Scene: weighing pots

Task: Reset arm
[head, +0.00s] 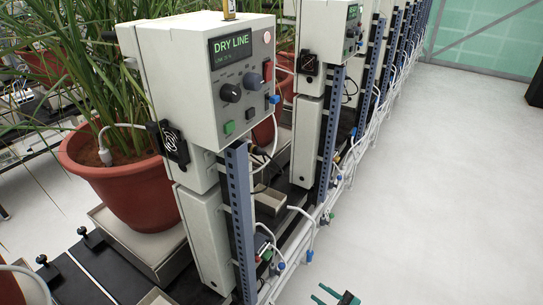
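My gripper (322,295) shows only in part at the bottom edge of the head view, right of centre. Two green prongs point left with a gap of pale floor between them, so it looks open, and nothing shows between them. The rest of my arm is cut off by the frame. It is low over the floor, to the right of the row of weighing units and apart from them. The nearest unit is a grey control box (190,70) with a screen reading "DRY LINE", knobs and coloured buttons.
A potted plant in a red-brown pot (120,190) stands on a pale tray (135,250) to the left. Blue perforated posts (240,215), hoses and cables line the row's right side. Clear pale floor (440,190) lies to the right.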

